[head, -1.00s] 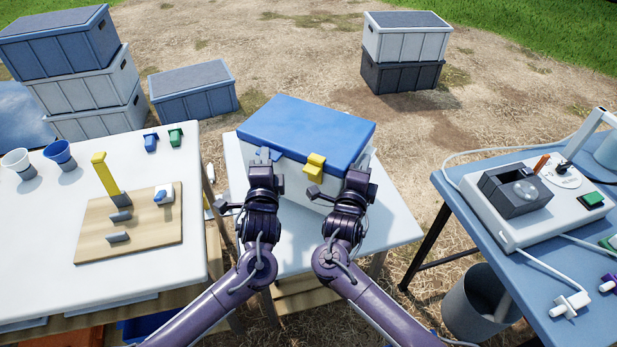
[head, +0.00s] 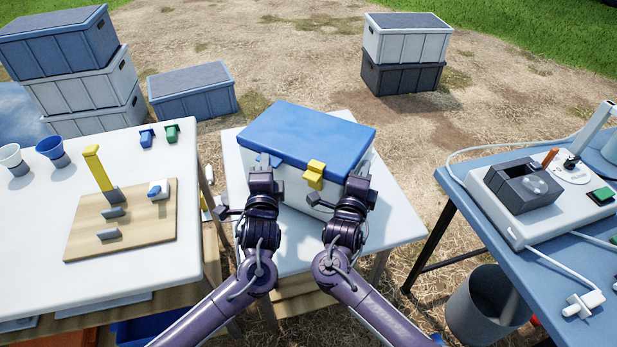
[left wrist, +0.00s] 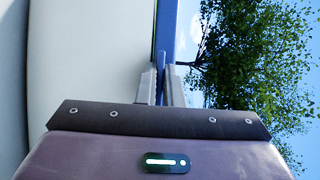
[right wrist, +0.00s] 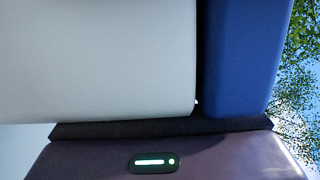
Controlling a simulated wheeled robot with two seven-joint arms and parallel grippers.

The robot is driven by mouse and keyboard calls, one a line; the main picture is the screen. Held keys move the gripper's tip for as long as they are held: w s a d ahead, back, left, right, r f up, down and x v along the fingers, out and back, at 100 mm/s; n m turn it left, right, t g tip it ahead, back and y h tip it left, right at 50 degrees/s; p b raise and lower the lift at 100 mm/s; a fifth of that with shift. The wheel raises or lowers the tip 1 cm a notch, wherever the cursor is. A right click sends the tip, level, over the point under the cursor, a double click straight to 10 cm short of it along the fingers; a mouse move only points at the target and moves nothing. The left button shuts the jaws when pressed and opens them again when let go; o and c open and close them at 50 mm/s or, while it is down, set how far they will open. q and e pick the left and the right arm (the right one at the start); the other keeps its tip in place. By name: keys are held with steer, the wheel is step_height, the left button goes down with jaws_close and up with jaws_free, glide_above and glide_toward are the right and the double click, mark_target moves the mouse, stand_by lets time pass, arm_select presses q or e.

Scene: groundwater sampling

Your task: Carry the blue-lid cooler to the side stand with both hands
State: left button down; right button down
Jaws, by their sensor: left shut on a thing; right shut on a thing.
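The cooler (head: 300,189) has a white body, a blue lid (head: 310,133) and a yellow latch (head: 315,174) on its front. It is over the white-topped side stand (head: 395,238); I cannot tell whether it touches the top. My left gripper (head: 262,172) is at the front left, shut on a thin blue part of the cooler, which shows between the fingers in the left wrist view (left wrist: 163,85). My right gripper (head: 357,180) is shut on the cooler at the front right. Its fingertips are hidden in the right wrist view, where the white wall and blue lid (right wrist: 238,60) fill the picture.
A white table (head: 150,265) with a wooden board and cups stands at the left. A blue table (head: 465,210) with an instrument stands at the right, a grey bucket (head: 485,305) below. Stacked crates (head: 80,70) stand behind. Open dirt lies beyond the stand.

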arm_select(q)
steer(key=shift+f, duration=0.3)
arm_select(e)
steer(key=shift+a+f, duration=0.1)
steer(key=shift+f, duration=0.15)
arm_select(q)
steer(key=c, duration=2)
jaws_free()
steer(key=shift+f+b, duration=0.2)
steer(key=shift+b, duration=0.1)
arm_select(e)
steer(key=c, duration=1.9)
jaws_free()
steer(key=shift+f, duration=0.15)
steer(key=shift+c, duration=0.2)
arm_select(q)
steer(key=o, duration=0.4)
steer(key=shift+s+r, duration=0.15)
steer(key=shift+r, duration=0.05)
arm_select(e)
steer(key=o, duration=0.4)
steer(key=shift+s, duration=0.15)
arm_select(q)
steer(key=shift+o, duration=0.2)
steer(key=s, duration=1.2)
arm_select(e)
steer(key=v, duration=0.7)
steer(key=shift+s, duration=0.2)
